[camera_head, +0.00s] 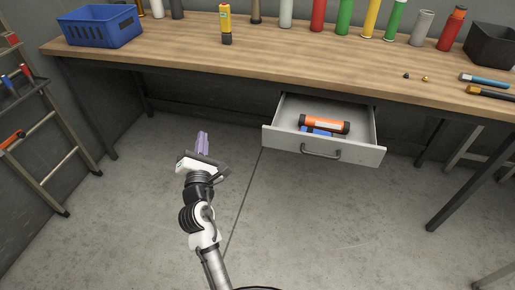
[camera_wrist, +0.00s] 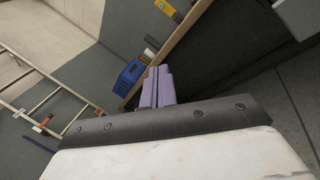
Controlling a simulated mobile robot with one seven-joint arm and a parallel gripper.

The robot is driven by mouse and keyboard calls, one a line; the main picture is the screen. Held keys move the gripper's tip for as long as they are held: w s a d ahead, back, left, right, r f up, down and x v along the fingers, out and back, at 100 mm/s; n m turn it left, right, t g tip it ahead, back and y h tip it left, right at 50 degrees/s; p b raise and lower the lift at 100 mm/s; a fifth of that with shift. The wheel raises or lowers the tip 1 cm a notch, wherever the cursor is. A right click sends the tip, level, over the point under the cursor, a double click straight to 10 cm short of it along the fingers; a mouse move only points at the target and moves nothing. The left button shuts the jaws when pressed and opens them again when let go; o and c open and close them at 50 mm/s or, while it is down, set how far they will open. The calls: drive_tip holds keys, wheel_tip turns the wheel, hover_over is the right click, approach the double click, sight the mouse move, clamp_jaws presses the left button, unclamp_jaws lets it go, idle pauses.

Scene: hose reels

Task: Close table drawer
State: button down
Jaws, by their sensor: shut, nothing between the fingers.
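The table drawer (camera_head: 352,152) is grey and hangs open under the wooden table (camera_head: 165,62) at right of centre in the head view. Its front has a dark curved handle (camera_head: 321,153). An orange and black cylinder (camera_head: 325,124) and a blue item (camera_head: 317,132) lie inside it. My gripper (camera_head: 203,136) is to the left of the drawer, apart from it, with its purple fingers shut and empty. The fingers also show in the wrist view (camera_wrist: 157,88). In the wrist view, a grey corner (camera_wrist: 297,15) at top right may be the drawer, but I cannot tell.
A blue basket (camera_head: 103,27), a yellow and black cylinder (camera_head: 226,24) and several coloured bottles stand on the tabletop. A ladder (camera_head: 40,178) leans at the left. A dark table leg (camera_head: 468,178) stands right of the drawer. The floor before the drawer is clear.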

drive_tip(key=d+f+n+g+h, duration=0.35)
drive_tip(key=d+f+h, duration=0.25)
drive_tip(key=d+f, duration=0.65)
approach(263, 136)
drive_tip(key=shift+n+t, duration=0.25)
drive_tip(key=shift+n, duration=0.2)
drive_tip(key=x, duration=0.6)
drive_tip(key=shift+w+d+f+p, duration=0.2)
drive_tip(key=shift+w+f+p, duration=0.1)
drive_tip(key=shift+w, duration=0.05)
drive_tip(key=shift+w, duration=0.1)
